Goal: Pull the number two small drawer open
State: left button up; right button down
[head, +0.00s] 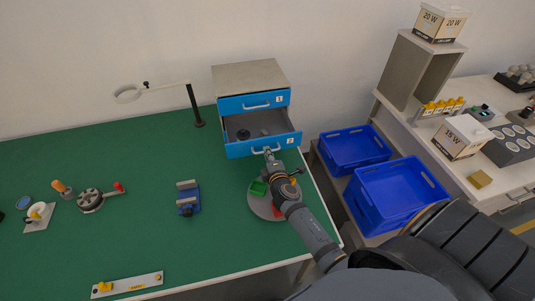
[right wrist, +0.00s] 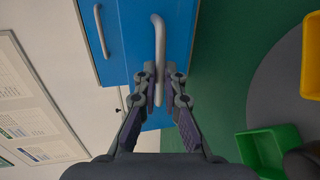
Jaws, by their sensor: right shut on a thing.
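The small drawer cabinet (head: 250,76) stands at the back of the green bench. Its lower blue drawer, the number two drawer (head: 235,150), is pulled out, and dark small items lie inside it. The upper drawer, number one (head: 235,104), is closed. My right gripper (head: 269,153) is at the number two drawer's front. In the right wrist view my right gripper (right wrist: 160,78) has its fingers on either side of the drawer's grey bar handle (right wrist: 159,35), shut on it. My left gripper is not in view.
A round grey turntable (head: 256,203) with coloured bins, including a green one (head: 258,188), lies under my right forearm. A blue vise (head: 188,198) stands to the left. Blue crates (head: 395,190) stand right of the bench. The bench centre is mostly clear.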

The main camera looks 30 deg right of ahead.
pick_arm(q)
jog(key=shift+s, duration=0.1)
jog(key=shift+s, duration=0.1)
pick_arm(e)
jog(key=c, duration=1.4)
grip_release()
jog(key=shift+c, duration=0.2)
jog(key=v, duration=1.2)
